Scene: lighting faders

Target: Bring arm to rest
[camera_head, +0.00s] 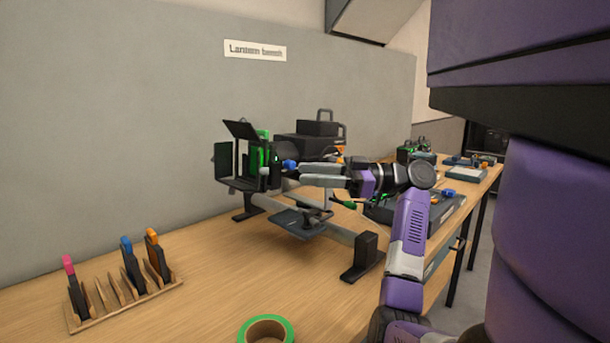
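My arm (405,245), purple and grey, reaches in from the lower right over the bench. My gripper (302,175) points left, its two pale fingers lying close together in the picture. The view does not show whether they are open or shut. A black lantern (240,165) with flaps and green parts stands just left of the fingertips, on a grey rail stand. A small blue knob (290,165) shows near the fingertips. I cannot tell whether they touch it.
A wooden rack (115,300) with pink-, blue- and orange-topped black pieces stands at the left of the wooden bench (215,270). A green tape roll (266,329) lies at the front. Dark equipment (445,205) sits behind my arm. Bare bench lies between rack and stand.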

